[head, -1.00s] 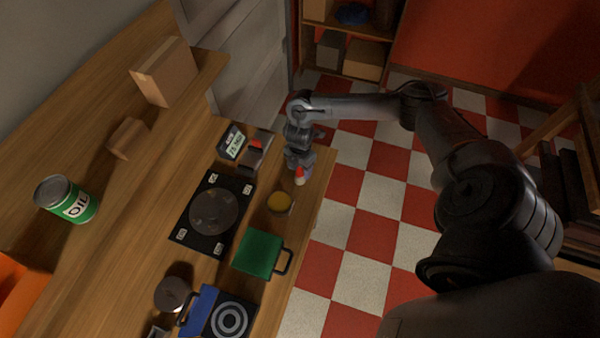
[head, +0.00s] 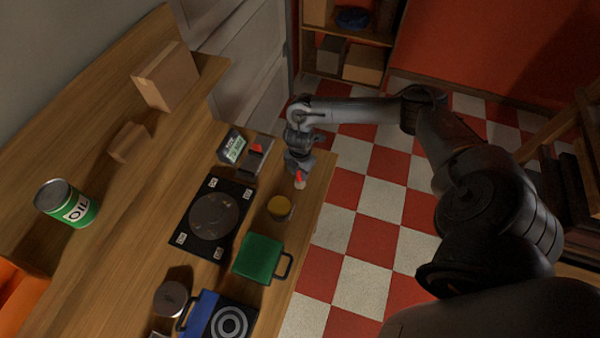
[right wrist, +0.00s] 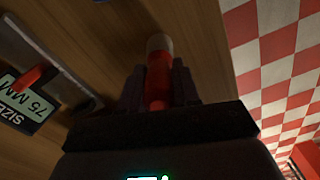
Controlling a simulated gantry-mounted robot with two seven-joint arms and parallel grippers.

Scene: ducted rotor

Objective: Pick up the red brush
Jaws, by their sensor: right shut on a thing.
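The red brush (head: 299,180) has a red handle and a pale tip. It is at the right edge of the wooden bench, below my right gripper (head: 298,167) in the head view. In the right wrist view the brush (right wrist: 158,75) lies between the two dark fingers of my right gripper (right wrist: 158,85), which are shut on its red part. The pale end points away from the gripper. I cannot tell whether the brush touches the bench. My left gripper is not in view.
Checkered floor lies right.

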